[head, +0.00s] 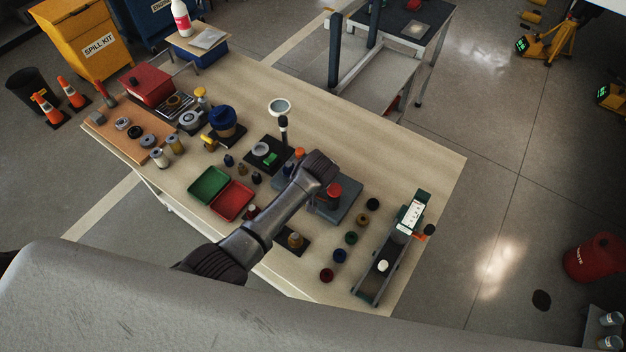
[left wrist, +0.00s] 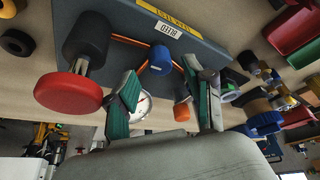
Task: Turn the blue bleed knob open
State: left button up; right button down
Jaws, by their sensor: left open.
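In the left wrist view, the blue bleed knob (left wrist: 161,63) sticks out from a grey-blue plate (left wrist: 215,55) below a white BLEED label (left wrist: 166,28). My left gripper (left wrist: 160,78) is open, its green-padded fingers on either side of the knob in the picture, with gaps on both sides. I cannot tell how far the knob is from the fingertips. In the head view, my left wrist hangs over the grey plate (head: 347,210) and hides the blue knob and the fingers. My right gripper is not in view.
A large red knob (left wrist: 70,93) stands beside the left finger. A round gauge (left wrist: 141,107) and an orange knob (left wrist: 182,107) show near the fingers. Red (head: 233,200) and green (head: 209,186) trays and several small caps surround the plate.

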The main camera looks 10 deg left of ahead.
pick_arm(q)
jog(key=v, duration=0.9)
jog(key=shift+r, duration=0.35)
jog(key=shift+s, duration=0.15)
jog(key=s+a+r+m+h, duration=0.15)
jog(key=s+a, duration=0.25)
jog(key=s, duration=0.4)
jog(key=s+a+r+m, duration=0.2)
jog(key=s+a+m, duration=0.1)
jog(key=s, duration=0.6)
jog(key=s+a+r+m+h, duration=0.15)
jog(key=s+a, duration=0.25)
jog(key=s, duration=0.4)
notch_tip(320, 180, down, 29)
jog(key=s+m+g+y+b, duration=0.1)
jog(key=g+b, duration=0.1)
jog(key=b, duration=0.2)
jog(key=s+a+f+b, duration=0.1)
jog(key=s+f+b, duration=0.1)
jog(key=s+f, duration=0.6)
jog(key=s+a+f+g+b, duration=0.1)
jog(key=s+a+f+b, duration=0.1)
jog(key=s+f, duration=0.7)
notch_tip(320, 180, down, 5)
jog(key=shift+s+r, duration=0.2)
jog(key=shift+s, duration=0.05)
